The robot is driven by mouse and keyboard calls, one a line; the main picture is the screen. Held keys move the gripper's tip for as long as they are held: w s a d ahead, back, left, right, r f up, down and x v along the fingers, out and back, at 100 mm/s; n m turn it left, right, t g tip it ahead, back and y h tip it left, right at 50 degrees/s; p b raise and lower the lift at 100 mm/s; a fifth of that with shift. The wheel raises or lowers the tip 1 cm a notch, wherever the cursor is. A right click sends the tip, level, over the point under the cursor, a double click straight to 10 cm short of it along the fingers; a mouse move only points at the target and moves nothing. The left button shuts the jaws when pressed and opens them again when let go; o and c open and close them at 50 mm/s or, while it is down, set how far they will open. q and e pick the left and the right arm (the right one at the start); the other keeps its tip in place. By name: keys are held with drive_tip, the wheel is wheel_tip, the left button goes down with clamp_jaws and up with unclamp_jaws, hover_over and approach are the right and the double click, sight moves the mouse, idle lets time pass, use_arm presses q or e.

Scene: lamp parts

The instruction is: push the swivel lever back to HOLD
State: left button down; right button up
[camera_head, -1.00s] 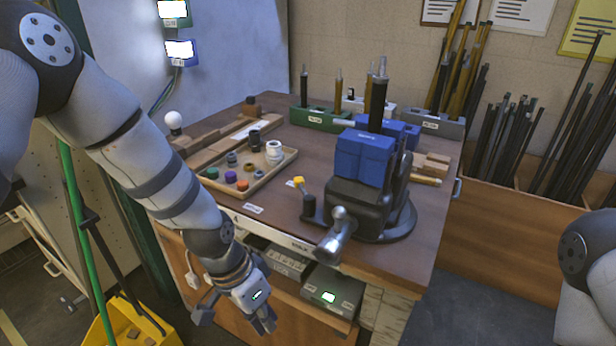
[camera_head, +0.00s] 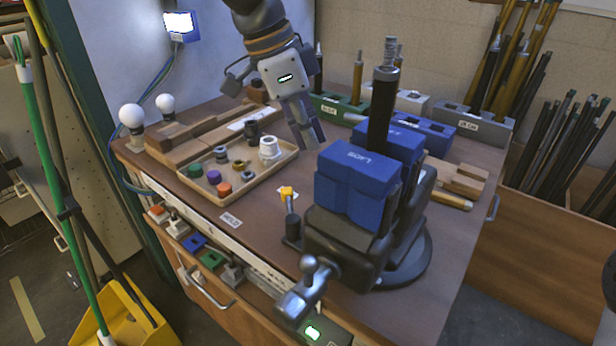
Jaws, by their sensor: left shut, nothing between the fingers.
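The swivel lever (camera_head: 292,222) is a short dark lever with a yellow knob (camera_head: 288,193), standing at the left side of the black vise (camera_head: 350,240). Its knob is beside a small white label, partly covered, whose text I cannot read. Another white label (camera_head: 231,220), which seems to read HOLD, lies on the bench to the left of the lever, near the front edge. My right gripper is out of view.
Blue jaw blocks (camera_head: 355,185) grip an upright dark tube (camera_head: 382,110) in the vise. A wooden tray (camera_head: 205,187) of small parts lies left of the lever. The vise handle (camera_head: 305,290) juts over the front edge. Bench between tray and vise is mostly clear.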

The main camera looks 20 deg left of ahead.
sight(290, 213)
use_arm(q)
drive_tip(key=x, duration=0.9)
drive_tip(key=shift+d+f+b, duration=0.1)
drive_tip(key=shift+f+b, duration=0.2)
drive_tip(key=shift+b, duration=0.1)
drive_tip(key=shift+f, duration=0.25)
drive_tip(key=a, duration=0.1)
drive_tip(key=s+a+p, duration=0.1)
drive_tip(key=shift+s+a+r, duration=0.1)
drive_tip(key=shift+a+r, duration=0.15)
drive_tip(key=shift+r, duration=0.05)
drive_tip(key=shift+s+a, duration=0.2)
drive_tip(key=shift+a, duration=0.1)
drive_tip(key=shift+a+f, duration=0.1)
drive_tip(key=shift+f, duration=0.15)
